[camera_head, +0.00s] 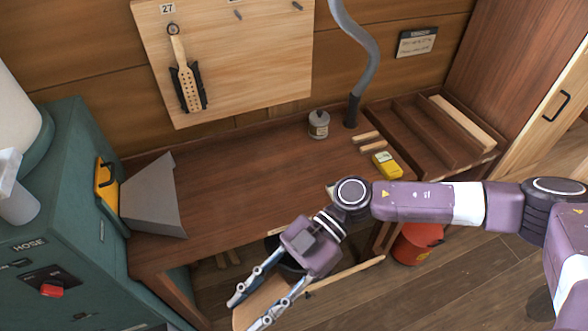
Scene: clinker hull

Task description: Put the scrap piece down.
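My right gripper (246,313) is low in front of the workbench, its fingers apart and pointing down to the lower left. A flat tan wooden piece (262,299) shows between the fingers and a little past their tips. It may be the scrap piece; I cannot tell whether the fingers press on it or it lies below them. Two short wood bits (371,141) lie at the back right of the workbench (250,190). My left gripper is not in view.
A yellow box (387,165) and a small grey can (318,125) stand on the bench, beside a divided wooden tray (425,135). A green machine (65,210) with a grey chute is at left. A red bucket (415,243) stands on the floor. The middle of the bench is clear.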

